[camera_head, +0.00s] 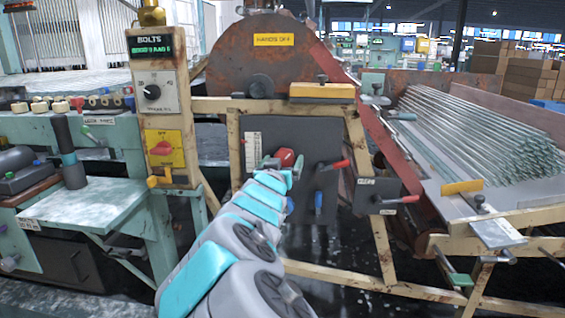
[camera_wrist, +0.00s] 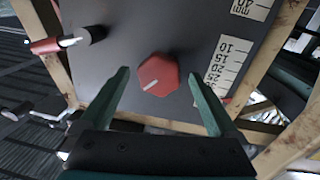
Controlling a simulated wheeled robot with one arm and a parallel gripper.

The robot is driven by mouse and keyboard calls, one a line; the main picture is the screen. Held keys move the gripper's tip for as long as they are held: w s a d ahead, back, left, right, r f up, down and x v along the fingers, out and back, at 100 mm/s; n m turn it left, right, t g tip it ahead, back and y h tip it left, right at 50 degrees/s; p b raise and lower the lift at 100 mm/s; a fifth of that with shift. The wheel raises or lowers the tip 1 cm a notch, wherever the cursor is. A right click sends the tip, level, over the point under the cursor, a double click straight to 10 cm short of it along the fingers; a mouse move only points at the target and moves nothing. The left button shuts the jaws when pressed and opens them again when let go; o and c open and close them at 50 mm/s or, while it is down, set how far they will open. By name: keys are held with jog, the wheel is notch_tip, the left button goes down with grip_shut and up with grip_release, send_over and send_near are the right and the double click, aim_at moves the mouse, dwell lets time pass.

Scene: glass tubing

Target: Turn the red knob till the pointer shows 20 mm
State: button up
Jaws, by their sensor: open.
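The red knob (camera_wrist: 157,72) is on a dark grey panel, with a short white line on its face pointing down-left in the wrist view. It also shows in the head view (camera_head: 286,157), partly behind my gripper. My gripper (camera_wrist: 159,76) is open, with one green finger on each side of the knob and gaps visible between them. A white scale strip (camera_wrist: 229,62) marked in mm, with 10, 15, 20 and more, lies right of the knob in the wrist view. It stands left of the knob in the head view (camera_head: 253,152). I cannot make out a pointer's reading.
A red-handled lever (camera_wrist: 65,42) sticks out of the panel at the upper left of the wrist view. In the head view, a blue handle (camera_head: 318,203) hangs below right of the knob. A yellow plate with a red switch (camera_head: 164,148) stands left of the panel.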

jog(key=shift+c, duration=0.3)
jog(key=c, duration=1.3)
jog(key=shift+m, duration=0.3)
